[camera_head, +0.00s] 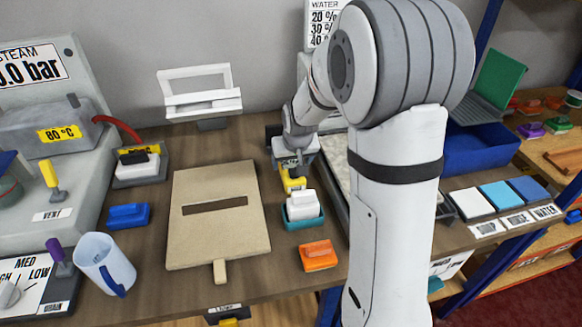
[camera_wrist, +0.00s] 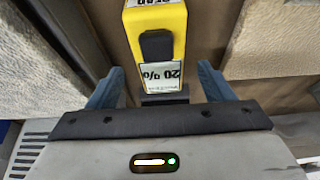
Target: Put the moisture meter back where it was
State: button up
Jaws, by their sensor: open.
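The moisture meter is a yellow block with a dark button and a white display reading 20 %. It fills the top middle of the wrist view (camera_wrist: 158,22), and its yellow body shows in the head view (camera_head: 293,181) behind the white-and-teal block. My gripper (camera_wrist: 158,86) is open. In the wrist view its two blue-grey fingers stand apart on either side of the meter's near end, with a gap on each side. In the head view my gripper (camera_head: 294,160) is just behind the meter, partly hidden by my arm.
A tan slotted board (camera_head: 235,240) lies left of the meter. The white-and-teal block (camera_head: 303,207) and an orange block (camera_head: 318,256) stand in front. A mug (camera_head: 104,262) and a blue block (camera_head: 128,215) are left. A blue bin (camera_head: 482,147) is right, beyond my arm.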

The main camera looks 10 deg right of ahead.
jog(key=v, duration=0.6)
jog(key=shift+r, duration=0.15)
jog(key=shift+s+r, duration=0.45)
jog(key=shift+r, duration=0.15)
jog(key=s+r+g, duration=0.2)
jog(key=s, duration=2.1)
jog(key=shift+s, duration=0.35)
jog(key=shift+r, duration=0.15)
